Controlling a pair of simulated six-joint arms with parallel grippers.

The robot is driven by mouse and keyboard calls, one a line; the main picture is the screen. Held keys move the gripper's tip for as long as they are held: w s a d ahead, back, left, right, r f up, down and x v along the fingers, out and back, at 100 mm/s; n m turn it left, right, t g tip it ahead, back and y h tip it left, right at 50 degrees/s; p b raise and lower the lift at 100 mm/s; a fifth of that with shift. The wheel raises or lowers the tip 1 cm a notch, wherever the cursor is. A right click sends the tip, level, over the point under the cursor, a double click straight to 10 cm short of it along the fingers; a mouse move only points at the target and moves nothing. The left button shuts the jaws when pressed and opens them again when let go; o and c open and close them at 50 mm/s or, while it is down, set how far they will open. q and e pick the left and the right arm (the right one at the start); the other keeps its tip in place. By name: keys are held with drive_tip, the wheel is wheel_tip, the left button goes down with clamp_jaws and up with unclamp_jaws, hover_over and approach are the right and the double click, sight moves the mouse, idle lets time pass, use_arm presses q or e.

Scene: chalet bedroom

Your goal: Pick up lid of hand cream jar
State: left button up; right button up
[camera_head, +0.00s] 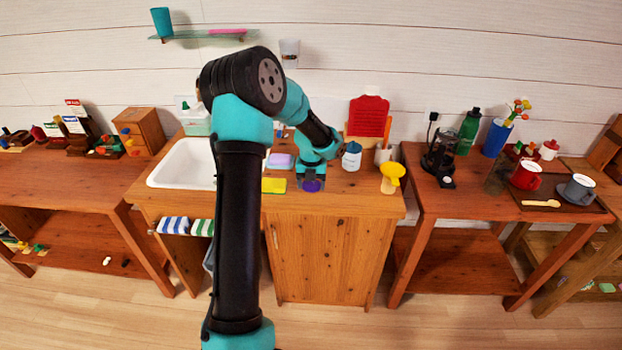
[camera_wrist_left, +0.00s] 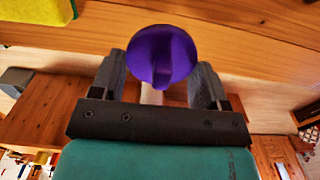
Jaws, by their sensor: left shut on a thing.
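A round purple lid (camera_head: 313,187) shows at my left gripper (camera_head: 312,180), near the front of the wooden sink counter. In the left wrist view the lid (camera_wrist_left: 160,48) has a raised ridge across it. It sits between the two grey fingers of my left gripper (camera_wrist_left: 160,68), which is shut on it. A small pale patch shows under the lid; I cannot tell if it is the jar. No jar body is clearly seen. My right gripper is in neither view.
A yellow sponge (camera_head: 273,185) lies just left of the gripper, with a lilac soap block (camera_head: 281,160) behind it. A blue-and-white jar (camera_head: 351,156) and a yellow funnel-like thing (camera_head: 392,175) stand to the right. The white sink (camera_head: 184,164) is at left.

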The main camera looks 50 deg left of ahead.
use_arm(q)
drive_tip(key=s+d+r, duration=0.1)
drive_tip(key=s+d, duration=0.6)
drive_tip(key=d, duration=0.1)
drive_tip(key=shift+s+d, duration=0.25)
drive_tip(key=w+a+r+n, duration=0.3)
drive_tip(key=w+a, duration=0.7)
drive_tip(key=w+a+r+n, duration=0.3)
drive_tip(key=w+a, duration=0.8)
drive_tip(key=shift+a, duration=0.2)
drive_tip(key=shift+r, duration=0.1)
drive_tip(key=shift+f, duration=3.2)
drive_tip(key=shift+f, duration=0.15)
